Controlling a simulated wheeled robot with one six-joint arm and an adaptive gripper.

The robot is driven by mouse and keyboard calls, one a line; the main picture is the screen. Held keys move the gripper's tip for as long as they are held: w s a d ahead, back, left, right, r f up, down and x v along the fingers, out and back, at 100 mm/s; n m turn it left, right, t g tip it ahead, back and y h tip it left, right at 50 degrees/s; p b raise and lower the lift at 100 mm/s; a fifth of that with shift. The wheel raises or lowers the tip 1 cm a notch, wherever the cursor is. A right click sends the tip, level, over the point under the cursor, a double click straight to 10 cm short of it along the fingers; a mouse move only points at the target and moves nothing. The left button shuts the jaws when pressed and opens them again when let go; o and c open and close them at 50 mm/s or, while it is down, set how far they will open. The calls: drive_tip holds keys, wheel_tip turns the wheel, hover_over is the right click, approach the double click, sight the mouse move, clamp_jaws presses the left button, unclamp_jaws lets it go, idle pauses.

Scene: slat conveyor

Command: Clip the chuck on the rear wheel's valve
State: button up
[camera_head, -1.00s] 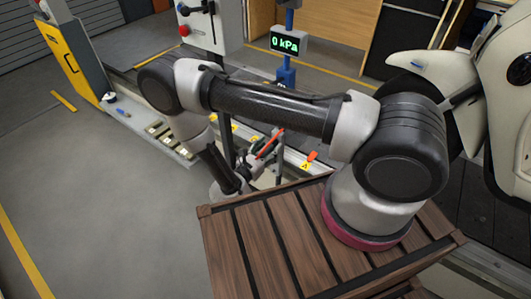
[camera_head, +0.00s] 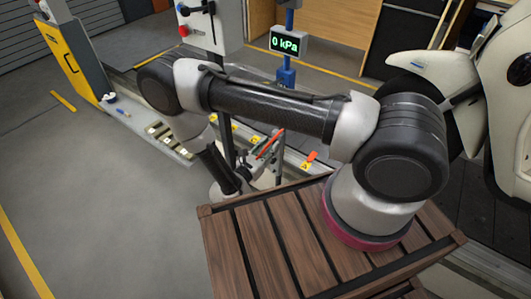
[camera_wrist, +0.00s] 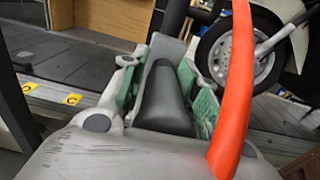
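The dark grey chuck (camera_wrist: 165,105) sits between the green-padded fingers of my gripper (camera_wrist: 160,82) in the wrist view. The fingers look closed on its sides. A curved orange-red hose or bar (camera_wrist: 235,75) passes on the right, in front of the wheel. In the head view, my gripper (camera_head: 262,160) is low beyond the slatted wooden top, partly hidden. A wheel (camera_wrist: 238,48) with a light rim and black tyre stands beyond and right of my gripper, apart from it. I cannot make out its valve.
The pale vehicle (camera_head: 420,68) stands at the right. A blue post carries a display (camera_head: 289,43) reading 0 kPa. A grey control box (camera_head: 210,22) and a yellow-fronted cabinet (camera_head: 68,52) stand left. Grey floor (camera_head: 120,210) at left is clear.

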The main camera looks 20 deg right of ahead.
drive_tip(key=shift+s+d+h, duration=0.2)
drive_tip(key=shift+d+h, duration=0.1)
drive_tip(key=shift+d, duration=0.3)
clamp_jaws()
drive_tip(key=o, duration=1.1)
unclamp_jaws()
drive_tip(key=v, duration=0.8)
drive_tip(key=shift+w+a+r, duration=0.1)
drive_tip(key=shift+w+a, duration=0.15)
